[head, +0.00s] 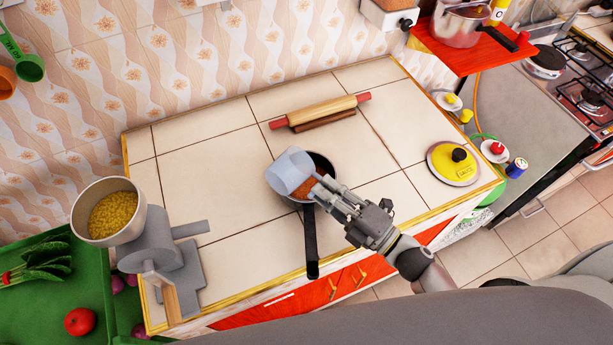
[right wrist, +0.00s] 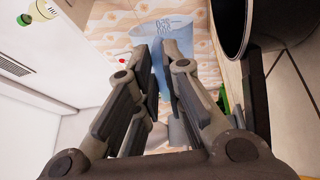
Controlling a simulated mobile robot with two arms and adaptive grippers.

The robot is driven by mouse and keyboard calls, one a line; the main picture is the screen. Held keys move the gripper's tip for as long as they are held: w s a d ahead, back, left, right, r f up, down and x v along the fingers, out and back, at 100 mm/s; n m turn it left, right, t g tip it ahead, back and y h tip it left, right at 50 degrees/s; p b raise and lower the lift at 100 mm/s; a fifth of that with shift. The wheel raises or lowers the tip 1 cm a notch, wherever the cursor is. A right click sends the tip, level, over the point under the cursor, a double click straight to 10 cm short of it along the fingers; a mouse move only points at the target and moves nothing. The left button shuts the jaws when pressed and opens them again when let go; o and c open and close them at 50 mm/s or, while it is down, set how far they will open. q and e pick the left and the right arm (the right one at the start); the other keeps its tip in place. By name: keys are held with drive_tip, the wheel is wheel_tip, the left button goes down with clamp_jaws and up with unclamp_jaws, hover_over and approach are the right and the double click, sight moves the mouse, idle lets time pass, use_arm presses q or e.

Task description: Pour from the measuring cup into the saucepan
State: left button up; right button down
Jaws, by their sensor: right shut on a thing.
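The light-blue translucent measuring cup (head: 289,171) is tilted above the saucepan. The saucepan (head: 325,163) is dark and stands on the tiled counter, its long black handle (head: 311,243) pointing towards the front edge. Reddish-brown contents (head: 306,188) show beside the cup's lower right side; I cannot tell how much lies in the cup or in the pan. My right gripper (head: 333,187) is shut on the cup from the right. The cup (right wrist: 165,42) also shows between the fingertips in the right wrist view, with a dark pan (right wrist: 240,25) at the upper right. My left gripper is out of view.
A rolling pin (head: 320,109) lies behind the saucepan. A yellow lid (head: 453,163) lies at the right. At the left, a bowl of yellow pieces (head: 110,213) sits above a grey device (head: 165,262). The counter (head: 230,190) is clear left of the pan.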

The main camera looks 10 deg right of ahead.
drive_tip(key=a+n+b, duration=0.1)
drive_tip(key=n, duration=0.2)
drive_tip(key=s+a+n+g+y+b, duration=0.1)
drive_tip(key=n, duration=0.3)
drive_tip(key=s+a+n, duration=0.1)
drive_tip(key=n, duration=0.3)
drive_tip(key=shift+g+b, duration=0.3)
drive_tip(key=shift+b, duration=0.1)
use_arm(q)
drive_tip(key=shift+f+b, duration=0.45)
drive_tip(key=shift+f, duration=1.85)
use_arm(e)
drive_tip(key=s+a+n, duration=0.3)
drive_tip(key=a+n, duration=0.2)
drive_tip(key=n, duration=0.4)
drive_tip(key=shift+s+g, duration=0.4)
